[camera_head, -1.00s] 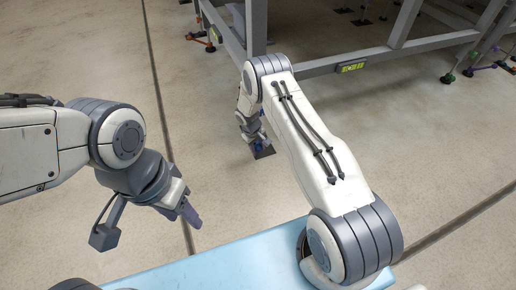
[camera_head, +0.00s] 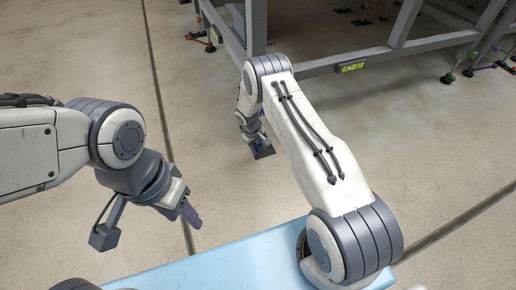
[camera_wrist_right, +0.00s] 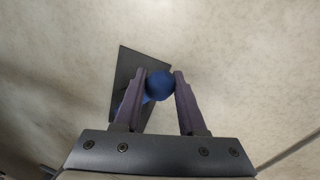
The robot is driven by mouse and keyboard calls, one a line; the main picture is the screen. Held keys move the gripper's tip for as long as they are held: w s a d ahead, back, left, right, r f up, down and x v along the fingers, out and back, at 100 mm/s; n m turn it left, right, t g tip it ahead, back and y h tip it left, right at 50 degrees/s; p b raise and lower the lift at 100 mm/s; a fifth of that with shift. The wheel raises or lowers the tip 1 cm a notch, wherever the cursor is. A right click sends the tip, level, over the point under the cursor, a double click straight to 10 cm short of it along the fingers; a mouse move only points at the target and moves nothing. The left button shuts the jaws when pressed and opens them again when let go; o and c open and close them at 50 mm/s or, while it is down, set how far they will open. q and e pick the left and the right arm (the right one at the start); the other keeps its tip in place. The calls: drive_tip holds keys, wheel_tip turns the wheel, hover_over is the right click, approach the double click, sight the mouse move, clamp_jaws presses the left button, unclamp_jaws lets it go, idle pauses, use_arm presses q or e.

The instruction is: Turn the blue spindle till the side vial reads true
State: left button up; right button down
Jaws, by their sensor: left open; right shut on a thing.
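The blue spindle (camera_wrist_right: 158,86) shows in the right wrist view between the purple fingers of my right gripper (camera_wrist_right: 160,75), which is shut on it. A dark square foot plate (camera_wrist_right: 126,66) lies on the floor below it. In the head view my right arm reaches down to the foot of the grey frame, and its wrist hides most of the spindle; the plate (camera_head: 265,153) shows beside it. The side vial (camera_head: 352,67), a small yellow-green strip, sits on the frame's lower rail; its bubble is too small to read. My left gripper (camera_head: 190,215) is open and empty above the floor.
The grey frame (camera_head: 400,25) fills the upper right of the head view. Other feet with coloured spindles, orange (camera_head: 201,38) and green (camera_head: 448,78), stand along it. The floor on the left is clear.

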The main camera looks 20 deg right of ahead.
drive_tip(key=shift+s+d+r+n+p, duration=0.1)
drive_tip(key=shift+d+n+p, duration=0.2)
drive_tip(key=shift+d+p, duration=0.1)
drive_tip(key=shift+s+d+r+n+p, duration=0.1)
drive_tip(key=shift+d+n+p, duration=0.2)
drive_tip(key=shift+d+p, duration=0.1)
drive_tip(key=shift+s+d+n+p, duration=0.1)
drive_tip(key=shift+d+n+p, duration=0.5)
drive_tip(key=shift+d+n, duration=0.15)
drive_tip(key=shift+d+f+n+t+p, duration=0.1)
drive_tip(key=shift+d+n+t+p, duration=0.4)
drive_tip(key=shift+d+n, duration=0.4)
drive_tip(key=shift+w+d+f+n+y+p, duration=0.1)
drive_tip(key=shift+d+n+y+p, duration=0.1)
drive_tip(key=shift+d+n, duration=0.25)
drive_tip(key=shift+w+d+n+y+p, duration=0.1)
drive_tip(key=shift+d+n+p, duration=0.05)
drive_tip(key=shift+d+n, duration=0.2)
drive_tip(key=shift+d, duration=0.1)
drive_tip(key=shift+c, duration=2.4)
unclamp_jaws()
